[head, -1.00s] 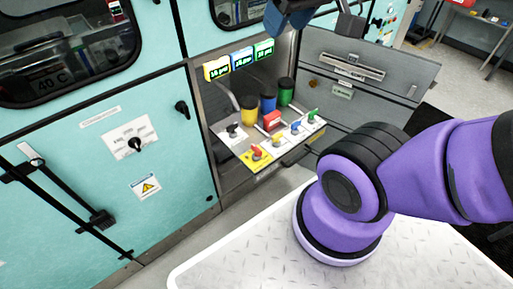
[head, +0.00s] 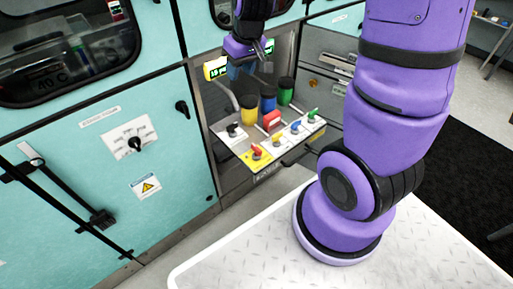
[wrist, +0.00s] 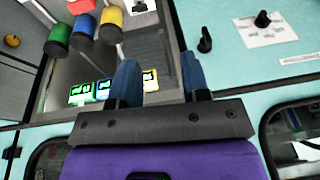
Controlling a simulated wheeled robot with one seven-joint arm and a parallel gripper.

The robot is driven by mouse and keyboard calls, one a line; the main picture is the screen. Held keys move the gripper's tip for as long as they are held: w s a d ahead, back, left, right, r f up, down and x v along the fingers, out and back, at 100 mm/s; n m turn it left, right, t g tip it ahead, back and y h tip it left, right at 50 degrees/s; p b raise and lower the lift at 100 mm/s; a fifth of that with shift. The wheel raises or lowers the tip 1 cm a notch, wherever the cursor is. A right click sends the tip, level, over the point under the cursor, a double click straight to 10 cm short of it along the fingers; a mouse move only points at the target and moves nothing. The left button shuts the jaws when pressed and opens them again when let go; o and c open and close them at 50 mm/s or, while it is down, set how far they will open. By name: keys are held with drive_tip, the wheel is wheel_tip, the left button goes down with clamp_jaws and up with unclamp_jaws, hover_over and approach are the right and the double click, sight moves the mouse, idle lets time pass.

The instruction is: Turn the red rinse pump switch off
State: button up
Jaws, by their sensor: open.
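A red-handled valve (head: 257,152) stands on the panel's yellow plate. I cannot read which label says rinse pump, nor the switch's position. My gripper (head: 255,60) is above and behind the panel in the head view, near the small displays, and touches neither red part. In the wrist view its blue fingers (wrist: 160,82) are apart with nothing between them.
Yellow (head: 249,108), blue (head: 268,98) and green (head: 286,90) pumps stand behind the switch. Black, yellow, blue and green knobs line the panel. A teal cabinet (head: 75,175) is at left, a grey drawer front at right. Open floor lies before the panel.

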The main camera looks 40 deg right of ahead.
wheel_tip(320, 180, down, 14)
drive_tip(key=w+d+g, duration=0.1)
drive_tip(key=w+d, duration=0.1)
drive_tip(key=d, duration=0.1)
drive_tip(key=g+h, duration=0.1)
drive_tip(key=g, duration=0.1)
approach(257, 147)
wheel_tip(257, 147, down, 10)
drive_tip(key=shift+s+f, duration=0.1)
clamp_jaws()
